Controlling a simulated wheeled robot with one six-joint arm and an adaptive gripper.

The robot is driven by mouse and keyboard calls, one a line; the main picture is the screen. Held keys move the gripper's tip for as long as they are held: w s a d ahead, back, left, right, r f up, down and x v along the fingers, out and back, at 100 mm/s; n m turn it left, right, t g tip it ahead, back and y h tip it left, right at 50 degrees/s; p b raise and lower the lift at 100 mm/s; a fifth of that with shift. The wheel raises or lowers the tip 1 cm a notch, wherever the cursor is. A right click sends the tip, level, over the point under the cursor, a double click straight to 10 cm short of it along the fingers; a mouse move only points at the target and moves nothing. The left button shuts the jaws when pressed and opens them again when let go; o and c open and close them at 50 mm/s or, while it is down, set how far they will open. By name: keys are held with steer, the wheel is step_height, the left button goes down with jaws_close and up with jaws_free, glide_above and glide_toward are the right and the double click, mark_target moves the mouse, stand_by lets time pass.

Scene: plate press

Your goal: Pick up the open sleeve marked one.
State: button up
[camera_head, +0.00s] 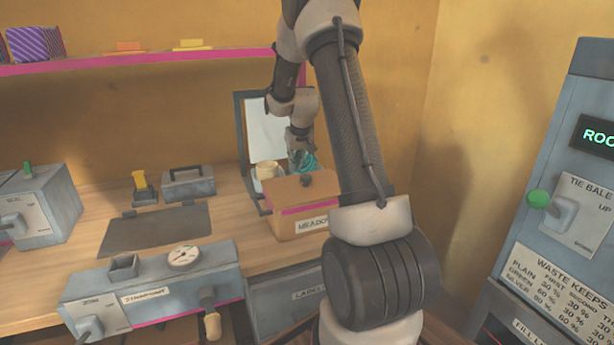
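My gripper (302,163) reaches down behind the tan box on the bench, in front of an upright pale panel. It is small and partly hidden, and I cannot tell whether its fingers are open or shut. Something teal shows at the gripper; I cannot tell if it is held. A cream cylinder-like object (267,171) stands just left of the gripper. No mark "one" is readable, so I cannot tell which object is the open sleeve.
The tan box (296,225) labelled "MEADOW" stands in front of the gripper. A dark flat plate (155,228), a gauge unit (150,285) and a grey case (188,183) are to the left. A pink-edged shelf (130,61) hangs above. A tie bale machine (570,205) stands right.

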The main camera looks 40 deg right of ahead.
steer(key=x, duration=0.4)
steer(key=shift+a+f, duration=0.1)
steer(key=shift+f, duration=0.35)
steer(key=shift+c, duration=0.4)
jaws_close()
steer(key=shift+r, duration=0.15)
